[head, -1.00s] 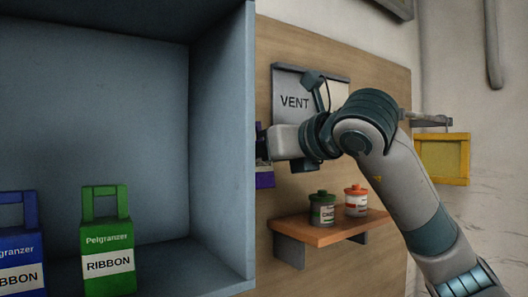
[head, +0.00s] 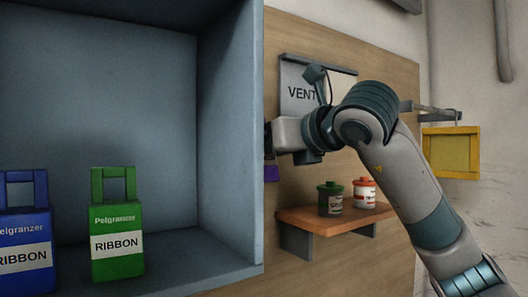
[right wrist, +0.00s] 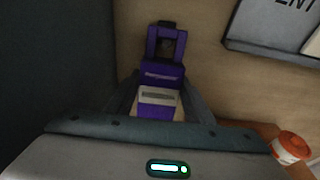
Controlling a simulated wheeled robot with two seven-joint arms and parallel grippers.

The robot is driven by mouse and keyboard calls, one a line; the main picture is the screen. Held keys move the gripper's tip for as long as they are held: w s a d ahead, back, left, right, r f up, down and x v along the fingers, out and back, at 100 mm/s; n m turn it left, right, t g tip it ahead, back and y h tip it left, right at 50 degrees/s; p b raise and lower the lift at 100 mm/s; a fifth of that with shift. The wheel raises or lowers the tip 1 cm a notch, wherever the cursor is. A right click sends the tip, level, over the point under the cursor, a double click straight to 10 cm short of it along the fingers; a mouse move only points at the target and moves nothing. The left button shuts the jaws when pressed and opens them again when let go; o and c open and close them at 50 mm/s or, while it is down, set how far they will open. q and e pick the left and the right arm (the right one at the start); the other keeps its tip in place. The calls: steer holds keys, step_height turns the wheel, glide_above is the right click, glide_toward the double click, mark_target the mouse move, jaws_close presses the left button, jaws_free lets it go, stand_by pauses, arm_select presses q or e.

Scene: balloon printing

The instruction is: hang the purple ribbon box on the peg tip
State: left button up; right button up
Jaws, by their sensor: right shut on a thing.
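The purple ribbon box (right wrist: 160,75) with its loop handle is between the fingers of my right gripper (right wrist: 160,103) in the right wrist view. The gripper is shut on it. In the head view only a sliver of the purple box (head: 271,173) shows beside the cabinet edge, below my right gripper (head: 269,139), whose fingers are mostly hidden. A grey peg (head: 428,108) sticks out at the right edge of the wooden board, beyond my right arm. A yellow square frame hangs below the peg's outer end. My left gripper is not in view.
A blue-grey cabinet (head: 230,140) fills the left, holding a blue ribbon box (head: 24,235) and a green ribbon box (head: 117,220). A wooden shelf (head: 310,219) carries a green jar (head: 330,199) and an orange-lidded jar (head: 364,193). A VENT panel (head: 300,75) and the yellow frame (head: 451,152) are nearby.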

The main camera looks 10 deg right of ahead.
steer(key=o, duration=1.2)
steer(key=shift+s, duration=0.15)
steer(key=shift+b+v, duration=4.05)
steer(key=shift+v, duration=4.55)
